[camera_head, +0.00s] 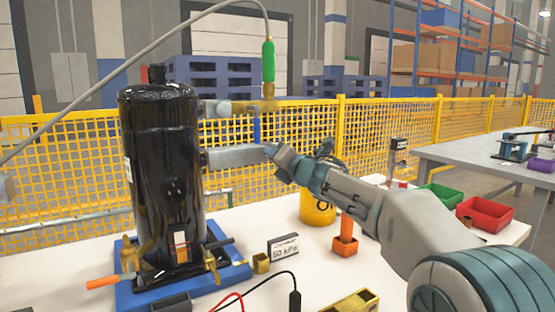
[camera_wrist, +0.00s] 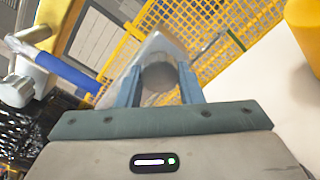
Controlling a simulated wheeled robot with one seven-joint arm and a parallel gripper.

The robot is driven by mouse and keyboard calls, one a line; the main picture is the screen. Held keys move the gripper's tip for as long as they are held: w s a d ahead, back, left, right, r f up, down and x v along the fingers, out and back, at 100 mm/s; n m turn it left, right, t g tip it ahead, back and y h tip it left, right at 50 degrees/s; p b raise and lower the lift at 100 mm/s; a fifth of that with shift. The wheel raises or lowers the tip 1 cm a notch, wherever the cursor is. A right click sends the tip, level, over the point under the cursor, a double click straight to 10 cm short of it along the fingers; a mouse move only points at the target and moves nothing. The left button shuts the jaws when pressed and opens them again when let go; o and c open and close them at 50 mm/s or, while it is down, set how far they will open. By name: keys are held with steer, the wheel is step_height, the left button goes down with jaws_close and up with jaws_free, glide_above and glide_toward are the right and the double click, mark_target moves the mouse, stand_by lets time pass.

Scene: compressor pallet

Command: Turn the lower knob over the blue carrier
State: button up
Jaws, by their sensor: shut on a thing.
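The blue carrier (camera_head: 237,272) lies on the white table under a tall black compressor (camera_head: 160,150). A grey stub (camera_head: 232,156) sticks out from the compressor's right side, above the carrier. My gripper (camera_head: 271,150) is at the stub's outer end. In the wrist view my gripper (camera_wrist: 160,85) has its two fingers on either side of the lower knob (camera_wrist: 156,76), a dull grey round end, and is shut on it. The knob is mostly hidden by my gripper in the head view. Its turn angle cannot be told.
Above the stub, a brass fitting (camera_head: 245,106) carries a green hose end (camera_head: 268,62) and a blue handle (camera_head: 256,127). The handle (camera_wrist: 68,74) is close to my gripper in the wrist view. A yellow container (camera_head: 316,208) and an orange-handled tool (camera_head: 346,229) stand below my arm.

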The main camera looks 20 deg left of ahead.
steer(key=o, duration=1)
steer(key=shift+s+a, duration=0.15)
steer(key=shift+a, duration=0.1)
steer(key=shift+c, duration=0.2)
steer(key=shift+d, duration=0.1)
steer(key=shift+d, duration=0.1)
steer(key=v, duration=1.3)
steer(key=shift+s+d, duration=0.2)
